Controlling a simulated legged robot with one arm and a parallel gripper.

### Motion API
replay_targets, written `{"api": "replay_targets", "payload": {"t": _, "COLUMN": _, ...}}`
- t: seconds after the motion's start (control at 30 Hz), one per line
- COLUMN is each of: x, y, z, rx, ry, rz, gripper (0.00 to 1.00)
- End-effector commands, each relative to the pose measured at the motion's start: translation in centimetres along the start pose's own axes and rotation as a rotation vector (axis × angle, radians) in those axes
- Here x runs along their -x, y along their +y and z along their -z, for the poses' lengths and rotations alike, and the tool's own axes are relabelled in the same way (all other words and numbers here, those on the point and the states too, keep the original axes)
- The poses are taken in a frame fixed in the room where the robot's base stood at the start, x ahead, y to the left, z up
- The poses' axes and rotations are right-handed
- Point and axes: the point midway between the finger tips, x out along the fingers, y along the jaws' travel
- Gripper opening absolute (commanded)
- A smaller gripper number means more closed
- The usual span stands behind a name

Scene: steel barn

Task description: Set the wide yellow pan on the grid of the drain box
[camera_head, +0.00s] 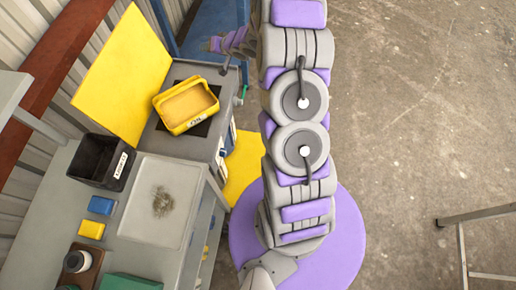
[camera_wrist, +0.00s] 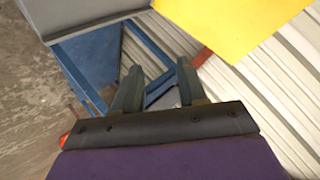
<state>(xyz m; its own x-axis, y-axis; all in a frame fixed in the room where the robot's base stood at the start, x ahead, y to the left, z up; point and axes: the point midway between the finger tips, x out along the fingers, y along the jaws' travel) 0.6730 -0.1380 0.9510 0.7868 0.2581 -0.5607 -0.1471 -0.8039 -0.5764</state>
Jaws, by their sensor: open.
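The wide yellow pan (camera_head: 186,106) rests on top of the grey drain box (camera_head: 215,85) in the head view. It has a white label on its front and a tan inside. It is turned a little against the dark grid (camera_head: 201,128), which shows only at its edges; the rest is hidden. The yellow lid (camera_head: 125,75) stands raised behind the box. My gripper (camera_head: 217,43) is beyond the box's top right corner, apart from the pan. In the wrist view my gripper (camera_wrist: 158,82) is open, with nothing between its fingers; the pan is not visible there.
A grey bench (camera_head: 150,255) adjoins the box, with a black labelled bin (camera_head: 98,165), a blue block (camera_head: 102,205) and a yellow block (camera_head: 91,229). A blue frame (camera_wrist: 75,65) stands near my gripper. Open concrete floor (camera_head: 420,110) lies right; a metal stand (camera_head: 470,225) is there.

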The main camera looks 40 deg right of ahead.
Motion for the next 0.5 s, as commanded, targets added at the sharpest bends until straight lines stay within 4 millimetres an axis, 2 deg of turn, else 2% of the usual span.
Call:
{"api": "replay_targets", "payload": {"t": 0.1, "x": 1.8, "y": -1.0, "z": 1.5, "rx": 0.063, "ry": 0.007, "rz": -0.093, "gripper": 0.42}}
{"api": "replay_targets", "payload": {"t": 0.2, "x": 3.5, "y": -1.7, "z": 2.1, "rx": 0.110, "ry": 0.002, "rz": -0.173, "gripper": 0.42}}
{"api": "replay_targets", "payload": {"t": 0.5, "x": 9.9, "y": -3.9, "z": 2.2, "rx": 0.217, "ry": -0.055, "rz": -0.393, "gripper": 0.42}}
